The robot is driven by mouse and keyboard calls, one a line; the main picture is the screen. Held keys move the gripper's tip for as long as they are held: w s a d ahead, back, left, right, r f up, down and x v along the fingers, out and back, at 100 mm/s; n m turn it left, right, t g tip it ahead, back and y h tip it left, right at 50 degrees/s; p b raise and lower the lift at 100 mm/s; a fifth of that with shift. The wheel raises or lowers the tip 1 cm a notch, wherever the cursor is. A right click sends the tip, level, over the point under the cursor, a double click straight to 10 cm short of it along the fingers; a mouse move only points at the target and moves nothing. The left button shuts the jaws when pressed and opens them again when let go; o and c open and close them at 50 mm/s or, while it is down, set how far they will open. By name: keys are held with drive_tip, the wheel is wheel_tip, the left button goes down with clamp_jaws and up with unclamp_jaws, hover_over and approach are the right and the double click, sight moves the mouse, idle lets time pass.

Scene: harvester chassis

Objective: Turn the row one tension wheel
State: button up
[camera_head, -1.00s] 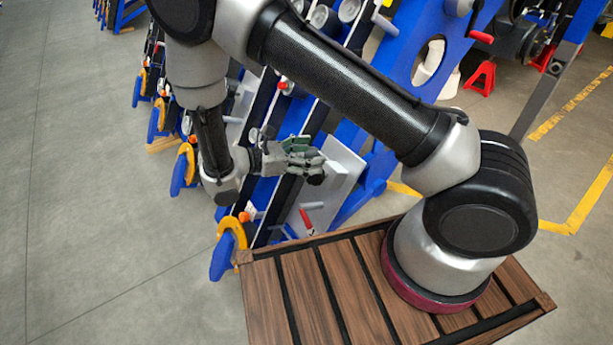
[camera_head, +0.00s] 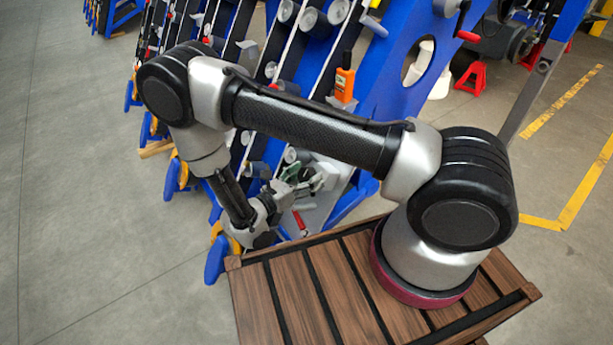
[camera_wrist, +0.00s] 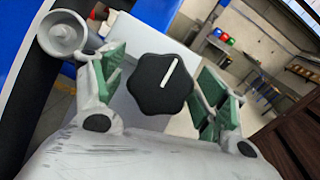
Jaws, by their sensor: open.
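The tension wheel (camera_wrist: 161,85) is a black, lobed knob with a white pointer line that leans up to the right. It shows in the wrist view in front of a pale plate (camera_wrist: 130,118). My gripper (camera_wrist: 164,90) is open, with one green-padded finger on each side of the wheel. I cannot clearly make out the wheel there.
The blue chassis frame (camera_head: 392,95) rises behind my arm, with an orange handheld device (camera_head: 345,84) on it. A red handle (camera_head: 299,219) is just below my gripper. Red stands (camera_head: 474,77) are at the back right. Grey floor (camera_head: 75,180) is open on the left.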

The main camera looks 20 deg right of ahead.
drive_tip(key=shift+d, duration=0.1)
drive_tip(key=shift+c, duration=0.2)
drive_tip(key=c, duration=1)
drive_tip(key=shift+m, duration=0.4)
drive_tip(key=shift+m+g+h, duration=0.3)
drive_tip(key=shift+m+g, duration=0.75)
drive_tip(key=shift+m, duration=0.7)
drive_tip(key=shift+m+g+h, duration=0.3)
drive_tip(key=shift+m+g, duration=0.75)
drive_tip(key=shift+m, duration=0.7)
drive_tip(key=o, duration=1)
drive_tip(key=shift+o, duration=0.2)
